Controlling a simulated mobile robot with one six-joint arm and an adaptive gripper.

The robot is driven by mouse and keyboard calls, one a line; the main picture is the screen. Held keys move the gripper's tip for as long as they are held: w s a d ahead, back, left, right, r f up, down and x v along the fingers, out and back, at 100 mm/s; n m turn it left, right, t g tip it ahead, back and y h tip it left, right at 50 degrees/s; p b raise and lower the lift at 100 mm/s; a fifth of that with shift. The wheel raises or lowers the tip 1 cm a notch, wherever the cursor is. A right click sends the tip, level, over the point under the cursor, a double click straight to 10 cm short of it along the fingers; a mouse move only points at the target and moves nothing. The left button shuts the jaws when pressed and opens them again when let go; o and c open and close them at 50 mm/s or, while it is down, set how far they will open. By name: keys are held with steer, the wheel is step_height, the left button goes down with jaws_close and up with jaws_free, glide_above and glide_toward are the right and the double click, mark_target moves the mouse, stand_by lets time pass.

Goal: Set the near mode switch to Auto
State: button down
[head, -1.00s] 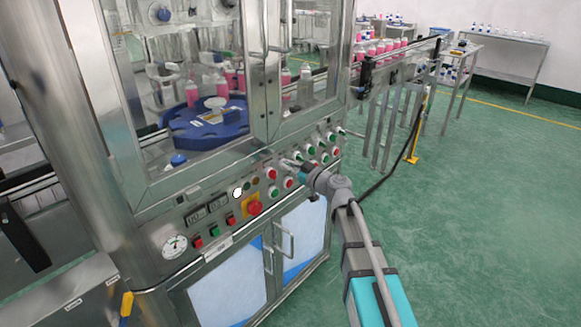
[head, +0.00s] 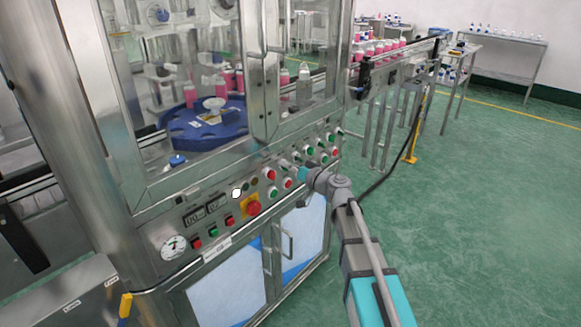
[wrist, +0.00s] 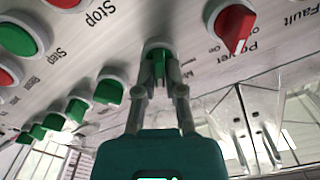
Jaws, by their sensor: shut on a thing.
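In the wrist view a green switch knob (wrist: 158,51) with a pale collar sits on the steel panel. My gripper (wrist: 159,78) is shut on its handle, one finger on each side. The fingers hide part of the handle, and I cannot read its marks or tell its setting. In the head view my gripper (head: 301,172) is at the right part of the machine's front panel, and the held switch is too small and covered to make out.
A red power switch (wrist: 235,28) is right of the held knob in the wrist view. Several green switches (wrist: 109,91) and buttons stand left. The head view shows a red emergency stop (head: 254,208), glass doors above the panel, and open green floor (head: 480,220) at right.

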steer(key=shift+a, duration=0.15)
steer(key=c, duration=0.7)
jaws_free()
steer(key=shift+c, duration=0.2)
steer(key=shift+s, duration=0.1)
steer(key=v, duration=1.2)
